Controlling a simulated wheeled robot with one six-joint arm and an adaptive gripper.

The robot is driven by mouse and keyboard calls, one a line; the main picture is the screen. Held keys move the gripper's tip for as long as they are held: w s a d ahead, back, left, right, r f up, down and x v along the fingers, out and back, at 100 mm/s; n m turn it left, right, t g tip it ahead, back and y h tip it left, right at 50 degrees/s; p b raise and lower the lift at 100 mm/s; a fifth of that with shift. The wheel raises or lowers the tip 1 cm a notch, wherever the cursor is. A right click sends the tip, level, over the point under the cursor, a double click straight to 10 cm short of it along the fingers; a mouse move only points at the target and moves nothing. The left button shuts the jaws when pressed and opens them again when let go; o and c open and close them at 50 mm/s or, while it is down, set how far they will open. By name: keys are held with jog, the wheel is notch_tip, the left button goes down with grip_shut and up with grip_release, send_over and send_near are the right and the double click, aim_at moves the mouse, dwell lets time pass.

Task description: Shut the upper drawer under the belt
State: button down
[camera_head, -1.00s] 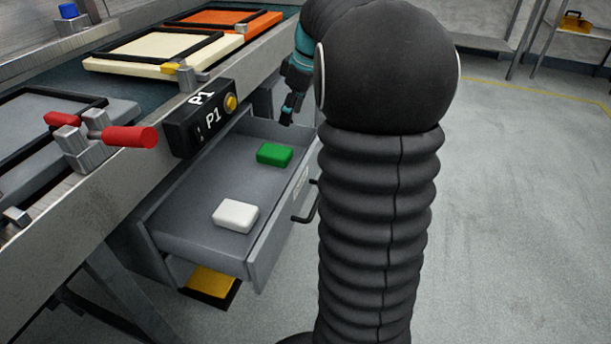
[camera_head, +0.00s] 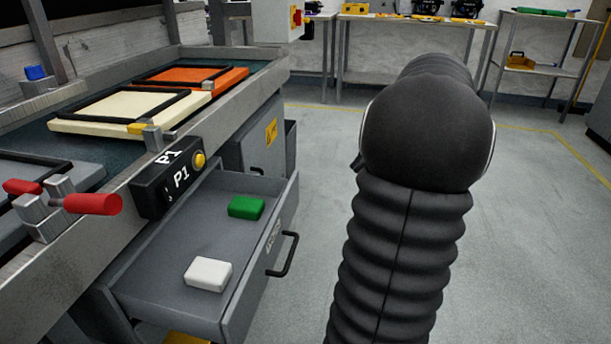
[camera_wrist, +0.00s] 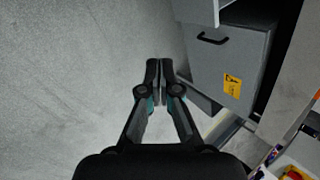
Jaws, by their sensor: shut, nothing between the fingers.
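The upper drawer (camera_head: 236,309) under the belt is pulled out, with its black bar handle (camera_head: 284,254) on the front. A green block (camera_head: 246,207) and a white block (camera_head: 208,274) lie inside it. In the wrist view my gripper (camera_wrist: 160,68) is shut and empty, over grey floor, left of a grey cabinet front. In the head view my gripper is hidden behind my black arm, which stands right of the drawer with floor between them.
The belt (camera_head: 75,140) carries cream (camera_head: 95,117) and orange (camera_head: 170,78) framed panels. A P1 button box (camera_head: 172,185) hangs above the drawer. A grey cabinet with a yellow sticker (camera_head: 271,134) stands beyond; it also shows in the wrist view (camera_wrist: 228,70). Floor on the right is clear.

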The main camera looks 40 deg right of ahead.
jog(key=m, duration=0.3)
jog(key=m+t+y+b, duration=0.1)
jog(key=m+y+b, duration=0.15)
jog(key=m, duration=0.95)
send_near(295, 182)
notch_tip(295, 182, down, 4)
jog(key=w+a, duration=0.2)
jog(key=a, duration=0.1)
jog(key=shift+w+f+h, duration=0.15)
jog(key=shift+f+h, duration=0.05)
jog(key=shift+h, duration=0.15)
jog(key=shift+w+a, duration=0.25)
jog(key=shift+w, duration=0.1)
jog(key=shift+r, duration=0.1)
